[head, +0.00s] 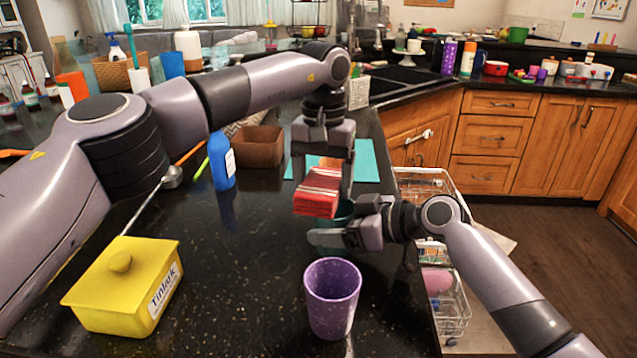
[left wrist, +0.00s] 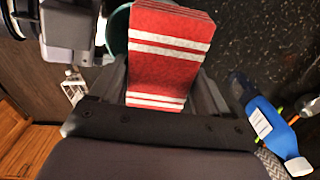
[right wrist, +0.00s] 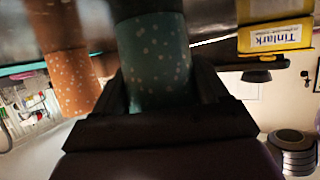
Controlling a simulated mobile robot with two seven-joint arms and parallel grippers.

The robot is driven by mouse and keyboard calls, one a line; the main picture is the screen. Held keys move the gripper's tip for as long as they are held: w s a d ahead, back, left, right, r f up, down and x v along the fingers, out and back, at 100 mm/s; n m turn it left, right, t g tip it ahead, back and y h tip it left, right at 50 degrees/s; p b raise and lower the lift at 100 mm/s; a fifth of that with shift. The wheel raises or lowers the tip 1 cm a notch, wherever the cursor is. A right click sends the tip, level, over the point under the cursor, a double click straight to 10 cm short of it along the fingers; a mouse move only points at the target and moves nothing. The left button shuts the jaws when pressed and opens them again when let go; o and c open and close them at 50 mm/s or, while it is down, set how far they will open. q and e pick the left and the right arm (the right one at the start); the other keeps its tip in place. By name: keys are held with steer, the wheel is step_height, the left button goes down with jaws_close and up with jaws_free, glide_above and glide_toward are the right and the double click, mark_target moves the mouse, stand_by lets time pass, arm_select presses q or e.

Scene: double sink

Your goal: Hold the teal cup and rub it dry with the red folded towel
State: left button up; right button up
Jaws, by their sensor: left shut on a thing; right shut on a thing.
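The red folded towel (head: 318,190), with white stripes, is gripped by my left gripper (head: 322,172), which comes down from above. The towel also fills the middle of the left wrist view (left wrist: 168,55). The teal cup (head: 343,212) is mostly hidden behind the towel and my right gripper (head: 348,238). My right gripper is shut on the teal cup, whose speckled side shows large between the fingers in the right wrist view (right wrist: 155,60). The towel is right at the cup in the head view; I cannot tell whether they touch.
A purple cup (head: 332,298) stands in front of the grippers. A yellow box labelled Tinlark (head: 120,290) is at the left. A blue bottle (head: 221,163) and a brown container (head: 257,147) stand behind. An orange speckled cup (right wrist: 70,80) shows in the right wrist view. A wire rack (head: 450,300) is at the right.

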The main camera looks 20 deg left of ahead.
mark_target(311, 190)
arm_select(q)
steer(key=shift+w+d, duration=0.15)
steer(key=shift+w, duration=0.25)
steer(key=shift+s+a, duration=0.2)
steer(key=shift+s, duration=0.55)
steer(key=shift+s+a, duration=0.2)
steer(key=shift+s, duration=0.6)
steer(key=shift+s+a, duration=0.2)
steer(key=shift+s, duration=0.55)
arm_select(e)
steer(key=shift+r, duration=0.1)
arm_select(q)
step_height(311, 190, up, 2)
steer(key=shift+w+r, duration=0.1)
steer(key=shift+w, duration=0.05)
steer(key=shift+r, duration=2.95)
arm_select(e)
steer(key=o, duration=1.1)
steer(key=shift+o, duration=0.2)
steer(key=shift+d, duration=0.1)
